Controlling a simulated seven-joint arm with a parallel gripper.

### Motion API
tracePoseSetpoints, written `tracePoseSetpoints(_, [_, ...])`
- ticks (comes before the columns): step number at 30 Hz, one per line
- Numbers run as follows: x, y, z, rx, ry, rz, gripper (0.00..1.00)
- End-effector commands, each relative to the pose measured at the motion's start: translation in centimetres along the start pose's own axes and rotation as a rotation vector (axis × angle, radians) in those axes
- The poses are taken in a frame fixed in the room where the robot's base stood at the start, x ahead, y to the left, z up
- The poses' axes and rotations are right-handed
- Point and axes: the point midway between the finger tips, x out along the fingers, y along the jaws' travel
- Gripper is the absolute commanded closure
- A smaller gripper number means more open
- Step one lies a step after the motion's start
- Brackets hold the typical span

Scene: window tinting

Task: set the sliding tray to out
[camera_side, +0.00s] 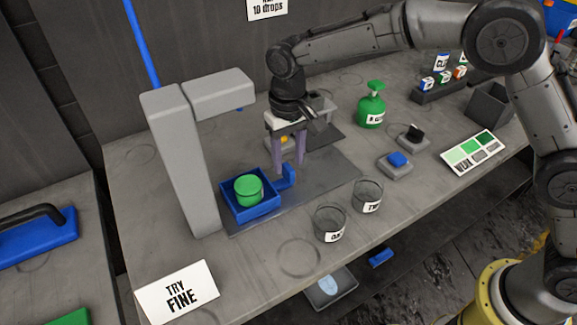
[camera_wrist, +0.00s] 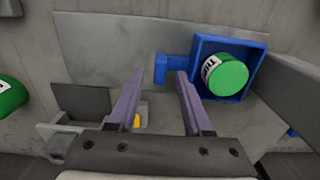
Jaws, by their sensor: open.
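The sliding tray (camera_side: 262,209) is a small blue open box with an upright blue handle (camera_side: 288,176) at its right end. It sits at the left end of a grey plate, close to a grey column, and holds a green cup (camera_side: 248,189). In the wrist view the tray (camera_wrist: 259,44) is at the upper right, with its handle (camera_wrist: 170,69) toward the left. My gripper (camera_side: 289,168) points down with its purple fingers apart and empty. In the wrist view the fingertips (camera_wrist: 160,74) are close to the handle, one toward each side; I cannot tell whether they touch it.
The grey column (camera_side: 184,160) with its overhanging arm stands beside the tray. Two clear cups (camera_side: 330,222) stand in front of the grey plate (camera_side: 325,182). A blue button (camera_side: 397,160) and a green bottle (camera_side: 371,105) are to the right. The plate right of the handle is clear.

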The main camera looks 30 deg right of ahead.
Motion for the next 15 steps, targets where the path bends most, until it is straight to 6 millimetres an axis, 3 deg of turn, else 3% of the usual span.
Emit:
tracePoseSetpoints(6, [2.5,0.0,0.0,0.000,-0.001,0.000,0.50])
tracePoseSetpoints(15, [3.0,0.0,0.0,0.000,0.001,-0.001,0.50])
